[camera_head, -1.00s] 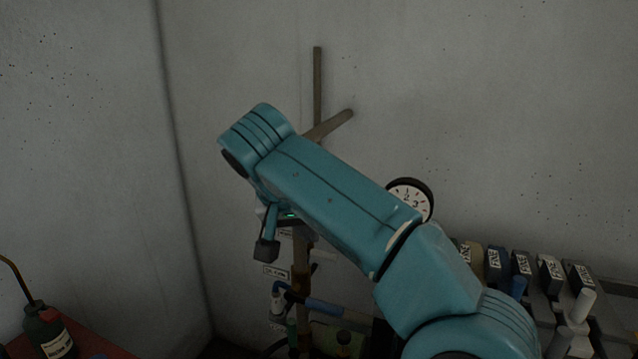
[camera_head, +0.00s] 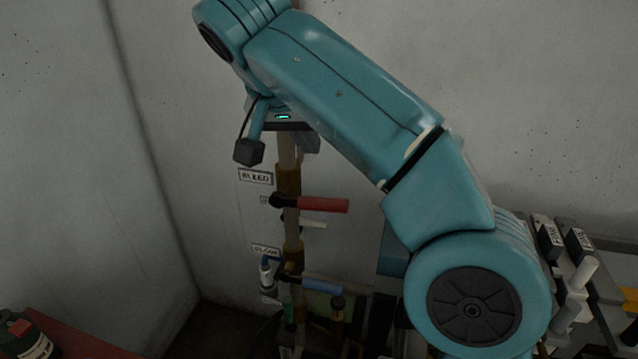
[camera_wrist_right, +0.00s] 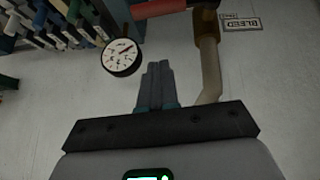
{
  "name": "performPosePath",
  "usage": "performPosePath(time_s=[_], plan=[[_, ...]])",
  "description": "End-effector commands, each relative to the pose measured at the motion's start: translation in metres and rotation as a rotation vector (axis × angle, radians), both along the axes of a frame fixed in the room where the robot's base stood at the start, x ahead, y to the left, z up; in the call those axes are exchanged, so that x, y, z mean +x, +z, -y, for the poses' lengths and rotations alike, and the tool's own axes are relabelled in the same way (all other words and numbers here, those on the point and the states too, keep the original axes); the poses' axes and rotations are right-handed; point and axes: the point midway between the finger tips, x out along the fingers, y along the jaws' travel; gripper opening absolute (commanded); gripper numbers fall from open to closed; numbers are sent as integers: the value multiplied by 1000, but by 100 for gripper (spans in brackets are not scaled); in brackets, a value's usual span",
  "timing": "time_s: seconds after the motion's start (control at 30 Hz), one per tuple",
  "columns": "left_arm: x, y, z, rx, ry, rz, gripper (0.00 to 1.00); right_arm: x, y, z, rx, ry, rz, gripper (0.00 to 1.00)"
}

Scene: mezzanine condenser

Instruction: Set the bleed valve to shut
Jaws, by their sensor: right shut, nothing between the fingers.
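The bleed valve has a red lever (camera_head: 322,204) that points right, lying across the upright pipe (camera_head: 290,225). The BLEED label (camera_head: 256,177) is on the wall board to its upper left. My right gripper is above the lever in the head view; its fingers are hidden there behind my arm and the gripper body. In the right wrist view my right gripper (camera_wrist_right: 157,72) is shut and empty, apart from the red lever (camera_wrist_right: 160,8) at the top edge. The BLEED label (camera_wrist_right: 242,25) also shows there. My left gripper is not in view.
A lower valve with a blue lever (camera_head: 322,286) sits on the same pipe. A round gauge (camera_wrist_right: 122,57) is near the fingers in the right wrist view. Fuse blocks (camera_head: 577,241) stand at the right. A dark bottle (camera_head: 22,335) stands at the lower left.

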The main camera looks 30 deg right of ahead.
Motion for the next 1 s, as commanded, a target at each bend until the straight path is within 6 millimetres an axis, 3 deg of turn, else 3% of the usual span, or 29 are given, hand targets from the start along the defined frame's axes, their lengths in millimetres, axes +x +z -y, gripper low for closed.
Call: performPosePath(time_s=[0.13,0.37,0.5,0.7,1.0], plan=[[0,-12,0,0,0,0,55,5,-31,17,-1,-3,-3,0],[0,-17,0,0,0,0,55,20,-70,41,-1,-3,-3,0],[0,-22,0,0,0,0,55,16,-89,38,0,1,-2,0],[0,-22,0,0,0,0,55,15,-103,36,-1,-1,-1,0],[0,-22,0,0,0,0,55,17,-105,35,0,0,0,0]])
